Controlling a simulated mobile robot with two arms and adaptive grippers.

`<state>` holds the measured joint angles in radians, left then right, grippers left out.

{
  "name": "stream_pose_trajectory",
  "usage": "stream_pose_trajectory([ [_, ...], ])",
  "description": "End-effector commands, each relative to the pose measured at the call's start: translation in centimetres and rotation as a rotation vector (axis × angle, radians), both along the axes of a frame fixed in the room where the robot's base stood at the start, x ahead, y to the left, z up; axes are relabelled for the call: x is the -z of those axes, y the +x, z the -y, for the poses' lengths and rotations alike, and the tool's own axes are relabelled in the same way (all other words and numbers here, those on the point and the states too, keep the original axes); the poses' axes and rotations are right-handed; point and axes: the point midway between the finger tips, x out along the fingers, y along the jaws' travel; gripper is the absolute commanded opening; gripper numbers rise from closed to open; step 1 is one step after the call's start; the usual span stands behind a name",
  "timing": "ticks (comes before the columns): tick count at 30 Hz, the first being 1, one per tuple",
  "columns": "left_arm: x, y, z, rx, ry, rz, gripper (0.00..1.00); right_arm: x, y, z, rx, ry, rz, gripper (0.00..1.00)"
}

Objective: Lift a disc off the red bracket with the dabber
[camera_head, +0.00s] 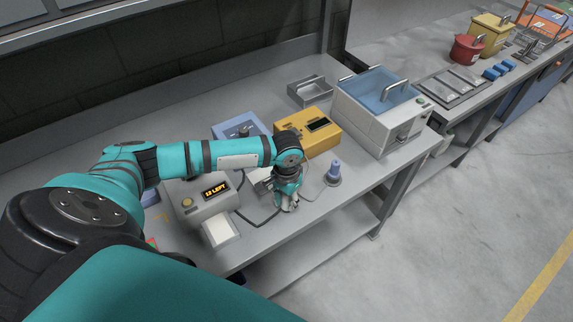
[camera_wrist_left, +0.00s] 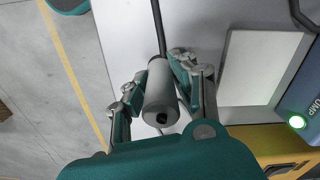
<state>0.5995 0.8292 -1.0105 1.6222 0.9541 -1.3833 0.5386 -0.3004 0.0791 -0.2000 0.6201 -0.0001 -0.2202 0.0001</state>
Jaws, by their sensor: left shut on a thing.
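My left gripper (camera_head: 287,203) is low over the front of the grey bench, and it also shows in the left wrist view (camera_wrist_left: 158,84). It is shut on a grey cylindrical tool (camera_wrist_left: 160,98) with a dark end and a dark cable or hose; this appears to be the dabber. The fingers sit on either side of its body. A small red and green patch (camera_head: 151,243) shows at the bench's left, beside my arm; I cannot tell whether it is the red bracket. No disc can be made out. My right gripper is not in view.
A clear-lidded white box (camera_head: 368,124) stands right. Thin cables cross the bench (camera_head: 262,232).

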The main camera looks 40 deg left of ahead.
Motion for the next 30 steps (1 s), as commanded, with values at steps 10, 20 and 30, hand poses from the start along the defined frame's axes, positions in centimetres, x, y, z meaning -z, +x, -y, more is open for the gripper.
stream_pose_trajectory([
  [10,-3.1,-0.6,0.5,0.004,-0.003,0.000,0.00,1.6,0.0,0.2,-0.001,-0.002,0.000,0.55],
  [20,-3.8,-7.1,5.6,0.006,-0.004,-0.001,0.00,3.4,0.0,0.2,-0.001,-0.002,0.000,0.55],
  [30,-4.6,-11.9,9.4,0.003,-0.003,0.001,0.00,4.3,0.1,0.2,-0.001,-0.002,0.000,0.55],
])
